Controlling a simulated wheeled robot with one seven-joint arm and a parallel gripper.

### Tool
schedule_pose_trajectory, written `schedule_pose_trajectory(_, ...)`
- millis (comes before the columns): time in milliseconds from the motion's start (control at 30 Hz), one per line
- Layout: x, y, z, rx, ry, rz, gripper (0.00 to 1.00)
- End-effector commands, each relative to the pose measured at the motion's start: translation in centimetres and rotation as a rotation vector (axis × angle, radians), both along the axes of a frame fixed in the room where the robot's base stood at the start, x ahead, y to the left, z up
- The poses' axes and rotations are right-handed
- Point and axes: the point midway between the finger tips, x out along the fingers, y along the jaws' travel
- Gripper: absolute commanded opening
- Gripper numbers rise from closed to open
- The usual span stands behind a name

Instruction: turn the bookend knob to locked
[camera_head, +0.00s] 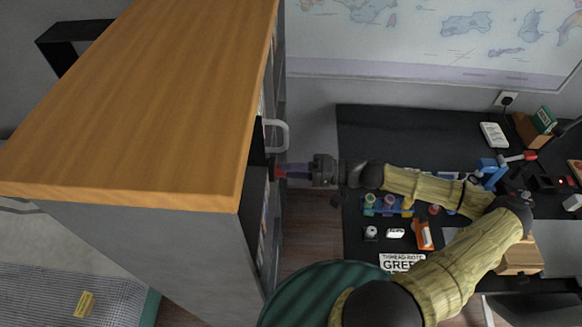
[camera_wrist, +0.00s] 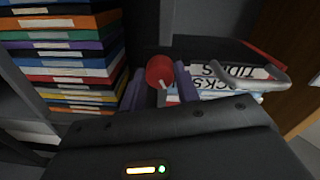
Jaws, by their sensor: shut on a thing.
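The red bookend knob (camera_wrist: 159,70) shows in the wrist view, with a pale pointer mark on its lower part. My gripper (camera_head: 283,170) reaches in from the right at the open side of the shelf unit in the head view. Its purple fingers stand on either side of the knob in the wrist view, and it is shut on the knob. In the head view the fingers and the shelf edge largely hide the knob. The bookend's body behind the knob is dark and hard to make out. I see no readable lock markings.
The wood-topped shelf unit (camera_head: 150,95) fills the left. A grey curved handle (camera_head: 281,134) sticks out near my gripper. Several stacked colored books (camera_wrist: 65,60) lie left of the knob, and white-spined books (camera_wrist: 235,72) lie right. A cluttered black desk (camera_head: 400,130) stands right.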

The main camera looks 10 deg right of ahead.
Motion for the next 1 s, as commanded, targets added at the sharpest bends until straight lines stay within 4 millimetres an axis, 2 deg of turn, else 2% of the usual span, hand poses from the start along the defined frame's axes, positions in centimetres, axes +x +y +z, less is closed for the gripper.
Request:
schedule_pose_trajectory(200, 0.11, -0.06, 0.24, 0.037, 0.198, -0.003, 0.09)
schedule_pose_trajectory(500, 0.09, -0.02, 0.18, 0.076, 0.393, -0.002, 0.09)
schedule_pose_trajectory(1000, 0.09, -0.04, -0.02, 0.091, 0.47, -0.002, 0.09)
